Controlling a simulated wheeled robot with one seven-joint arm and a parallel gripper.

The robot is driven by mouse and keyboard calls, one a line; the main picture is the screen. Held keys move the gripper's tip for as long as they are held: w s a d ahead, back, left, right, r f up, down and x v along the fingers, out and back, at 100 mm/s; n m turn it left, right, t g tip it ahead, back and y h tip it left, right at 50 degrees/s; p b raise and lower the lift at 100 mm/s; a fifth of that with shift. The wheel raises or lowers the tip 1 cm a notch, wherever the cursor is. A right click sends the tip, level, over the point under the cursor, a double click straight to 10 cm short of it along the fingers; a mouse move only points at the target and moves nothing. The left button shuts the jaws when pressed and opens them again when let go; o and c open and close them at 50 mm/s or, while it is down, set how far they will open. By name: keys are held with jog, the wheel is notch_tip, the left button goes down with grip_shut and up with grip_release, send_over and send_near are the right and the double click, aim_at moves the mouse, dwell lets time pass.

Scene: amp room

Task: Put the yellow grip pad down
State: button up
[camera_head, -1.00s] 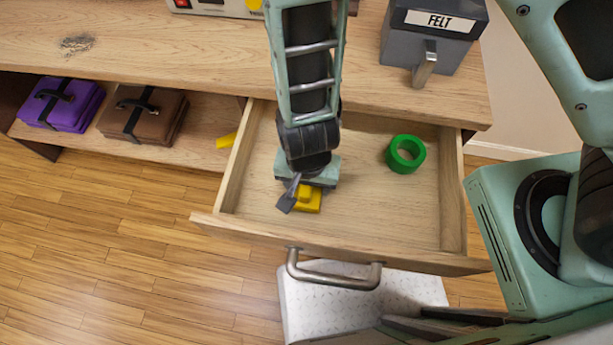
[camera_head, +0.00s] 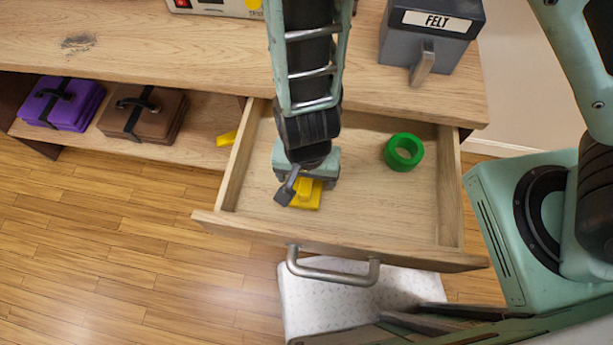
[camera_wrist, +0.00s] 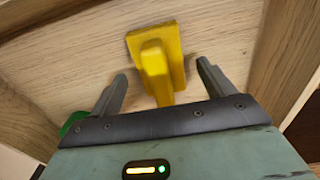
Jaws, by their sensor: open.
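The yellow grip pad (camera_head: 306,195) lies on the floor of the open wooden drawer (camera_head: 380,215), left of its middle. In the wrist view the pad (camera_wrist: 157,60) shows a flat plate with a raised handle pointing toward my gripper. My gripper (camera_head: 305,190) is over the pad in the drawer and partly hides it. In the wrist view its two fingers (camera_wrist: 162,83) are spread apart, one on each side of the handle, with gaps between them and the pad.
A green tape ring (camera_head: 404,152) lies in the drawer to the right. A grey FELT box (camera_head: 430,35) stands on the worktop. Purple (camera_head: 62,103) and brown (camera_head: 143,112) cases sit on the lower shelf, with another yellow piece (camera_head: 227,138) beside the drawer. Drawer walls surround my gripper.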

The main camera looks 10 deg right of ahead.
aim_at(314, 188)
notch_tip(314, 188, up, 10)
jog(key=p, duration=0.3)
jog(key=shift+f, duration=0.2)
jog(key=s+d+r+n, duration=0.1)
jog(key=d+r+n, duration=0.4)
jog(key=r, duration=0.4)
jog(key=s+d+r+n, duration=0.1)
jog(key=d+r+n, duration=0.4)
jog(key=r, duration=0.5)
jog(key=shift+r+n+y, duration=0.25)
jog(key=shift+n+y, duration=0.05)
jog(key=shift+n, duration=0.4)
